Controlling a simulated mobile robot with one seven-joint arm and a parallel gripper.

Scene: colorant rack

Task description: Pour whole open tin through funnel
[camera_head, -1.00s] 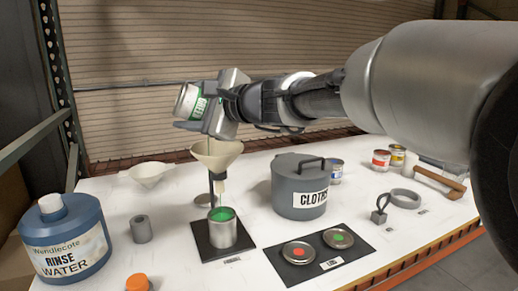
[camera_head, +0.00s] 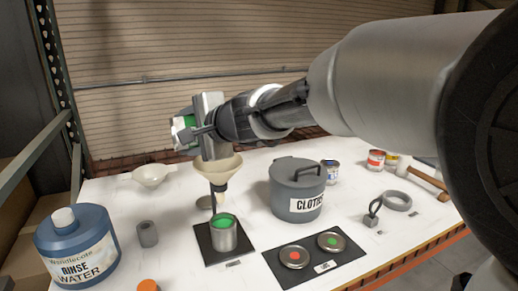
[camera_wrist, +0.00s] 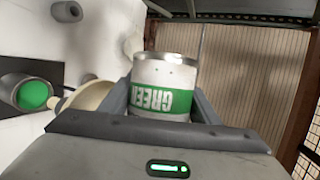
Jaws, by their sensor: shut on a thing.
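My gripper (camera_head: 196,130) is shut on a white tin with a green band (camera_head: 180,126), held tilted above and slightly left of the funnel. In the wrist view the tin (camera_wrist: 163,75) sits between the fingers, its "GREEN" lettering upside down. The tin's mouth and contents are hidden. The cream funnel (camera_head: 218,166) is on a stand, its spout above an open grey tin (camera_head: 223,238) with green paint inside. The funnel (camera_wrist: 92,96) and receiving tin (camera_wrist: 14,82) also show in the wrist view. I see no clear stream of paint.
A dark mat (camera_head: 212,256) lies under the receiving tin. A blue rinse-water jug (camera_head: 92,243), grey cylinder (camera_head: 148,235) and pale bowl (camera_head: 151,175) are to the left. A grey cloths pot (camera_head: 285,188) stands to the right, with two lids (camera_head: 294,256) in front.

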